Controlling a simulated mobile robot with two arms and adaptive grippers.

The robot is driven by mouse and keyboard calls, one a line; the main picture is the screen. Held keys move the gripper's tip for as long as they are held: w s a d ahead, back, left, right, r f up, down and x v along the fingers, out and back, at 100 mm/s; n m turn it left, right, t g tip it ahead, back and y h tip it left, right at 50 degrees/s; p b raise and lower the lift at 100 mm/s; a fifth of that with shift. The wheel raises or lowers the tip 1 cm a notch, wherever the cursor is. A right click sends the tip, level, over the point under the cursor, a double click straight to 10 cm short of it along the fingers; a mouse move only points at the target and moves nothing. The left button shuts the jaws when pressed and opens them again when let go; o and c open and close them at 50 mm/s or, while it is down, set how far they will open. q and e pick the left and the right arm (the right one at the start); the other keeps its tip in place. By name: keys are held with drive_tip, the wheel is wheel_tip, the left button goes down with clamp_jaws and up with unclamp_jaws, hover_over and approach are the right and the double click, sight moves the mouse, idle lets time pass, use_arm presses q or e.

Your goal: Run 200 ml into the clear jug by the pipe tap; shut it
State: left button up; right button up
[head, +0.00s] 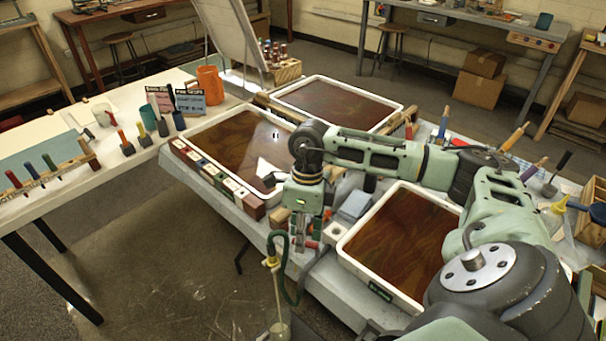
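My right gripper (301,243) points down at the front edge of the middle table. Its fingers look close together, but they are small and partly hidden, so I cannot tell whether they hold anything. A small red piece (312,244) shows right beside the fingertips; it may be a tap handle. A dark green hose (276,240) loops down from the table edge beside a yellow fitting (270,262) on a thin pale pipe. The pipe runs down into what looks like a clear jug (279,328), cut off by the bottom edge. Its water level cannot be read. My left gripper is not in view.
Three white trays of brown marbled liquid stand on the table: back (398,104), left (165,141) and right (345,255). A row of coloured blocks (215,177) lines the left tray. An orange jug (210,86) stands on the left table. Floor at lower left is clear.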

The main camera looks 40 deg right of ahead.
wheel_tip(320, 180, up, 12)
drive_tip(key=w+d, duration=0.1)
drive_tip(key=d, duration=0.1)
drive_tip(key=shift+w, duration=0.15)
drive_tip(key=shift+a+f, duration=0.1)
drive_tip(key=shift+f, duration=0.05)
